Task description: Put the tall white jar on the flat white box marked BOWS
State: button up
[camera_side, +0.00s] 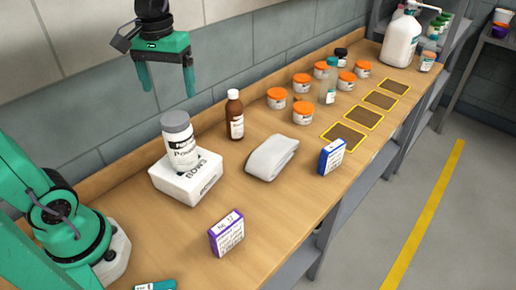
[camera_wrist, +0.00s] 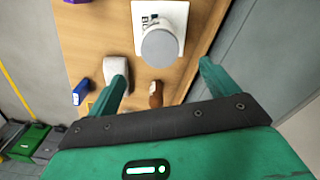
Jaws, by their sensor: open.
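The tall white jar (camera_side: 180,146) with a grey lid stands upright on top of the flat white box marked BOWS (camera_side: 186,184) in the side view. In the wrist view the jar's round grey lid (camera_wrist: 160,46) covers part of the box (camera_wrist: 145,10). My gripper (camera_side: 168,86) is open and empty. It hangs in the air above the counter, higher than the jar and apart from it. In the wrist view its fingers (camera_wrist: 162,88) are spread wide with nothing between them.
A brown bottle (camera_side: 235,116) stands behind a folded white cloth (camera_side: 272,158). A purple box (camera_side: 227,234) and a blue box (camera_side: 331,156) stand near the front edge. Several orange-lidded jars (camera_side: 303,110) and a pump bottle (camera_side: 401,38) stand farther right. Yellow-framed brown squares (camera_side: 344,136) are clear.

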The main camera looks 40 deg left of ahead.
jog(key=shift+s, duration=0.1)
jog(key=shift+s+d+m+t, duration=0.35)
jog(key=shift+s+m+t, duration=0.15)
jog(key=shift+s, duration=0.25)
jog(key=s+d+f+m+t, duration=0.2)
jog(key=s+f+m+t, duration=0.1)
jog(key=s, duration=0.3)
jog(key=shift+m+t, duration=0.7)
jog(key=shift+t, duration=0.1)
